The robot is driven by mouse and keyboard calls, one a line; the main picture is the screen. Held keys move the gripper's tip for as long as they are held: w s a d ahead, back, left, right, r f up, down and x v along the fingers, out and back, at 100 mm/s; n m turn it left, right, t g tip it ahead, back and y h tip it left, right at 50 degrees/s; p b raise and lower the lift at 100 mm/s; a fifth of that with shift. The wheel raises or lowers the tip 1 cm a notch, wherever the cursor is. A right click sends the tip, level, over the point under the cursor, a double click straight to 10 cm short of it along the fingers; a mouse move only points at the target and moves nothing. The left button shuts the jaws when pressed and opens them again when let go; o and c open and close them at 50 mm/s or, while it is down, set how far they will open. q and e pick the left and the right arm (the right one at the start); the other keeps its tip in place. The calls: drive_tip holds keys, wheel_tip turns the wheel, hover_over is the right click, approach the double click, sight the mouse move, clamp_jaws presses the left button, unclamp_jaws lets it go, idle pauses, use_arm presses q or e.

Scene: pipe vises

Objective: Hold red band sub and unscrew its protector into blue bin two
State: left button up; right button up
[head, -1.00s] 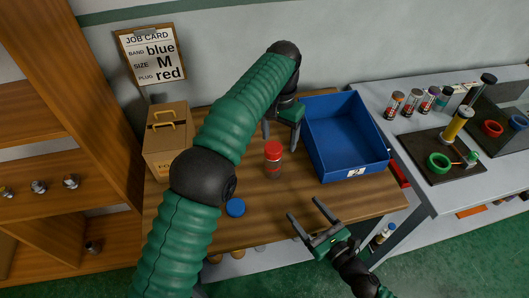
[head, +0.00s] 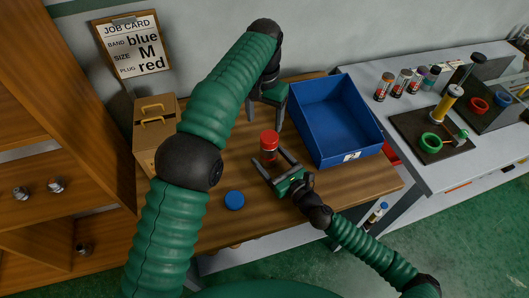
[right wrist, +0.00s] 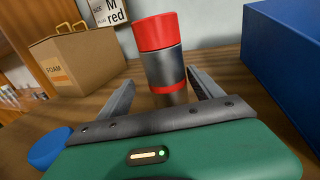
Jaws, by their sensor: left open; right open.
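The red band sub (head: 269,154) stands upright on the wooden table, a grey metal cylinder with a red band (right wrist: 168,87). Its red protector (head: 269,139) is on top; it also shows in the right wrist view (right wrist: 154,32). My right gripper (head: 270,161) is open and low, its fingers pointing at the sub from the front, one toward each side, without visible grip. The sub's foot is hidden in the right wrist view. My left gripper (head: 266,114) is open, pointing down behind and above the sub. The blue bin (head: 352,161) stands right of the sub; its label is unreadable.
A blue round cap (head: 234,200) lies at the table's front. A cardboard box (head: 157,131) stands at the left, under a job card (head: 133,45). A grey bench at the right holds several capped cylinders (head: 402,82) and a vise with a green ring (head: 431,142).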

use_arm(q)
drive_tip(key=shift+d, duration=0.7)
use_arm(e)
drive_tip(key=shift+w+a, duration=0.15)
drive_tip(key=shift+w, duration=0.85)
use_arm(q)
drive_tip(key=shift+d, duration=0.6)
use_arm(e)
drive_tip(key=shift+w+d+f, duration=0.1)
drive_tip(key=shift+w+d, duration=0.2)
drive_tip(key=shift+d, duration=0.1)
use_arm(q)
drive_tip(key=shift+a, duration=0.3)
use_arm(e)
drive_tip(key=shift+a, duration=0.3)
use_arm(q)
drive_tip(key=shift+a, duration=0.55)
use_arm(e)
drive_tip(key=shift+s+a, duration=0.1)
drive_tip(key=shift+a, duration=0.35)
drive_tip(key=c, duration=1)
use_arm(q)
drive_tip(key=shift+d, duration=0.55)
use_arm(e)
drive_tip(key=shift+d, duration=0.5)
clamp_jaws()
use_arm(q)
drive_tip(key=shift+a, duration=0.1)
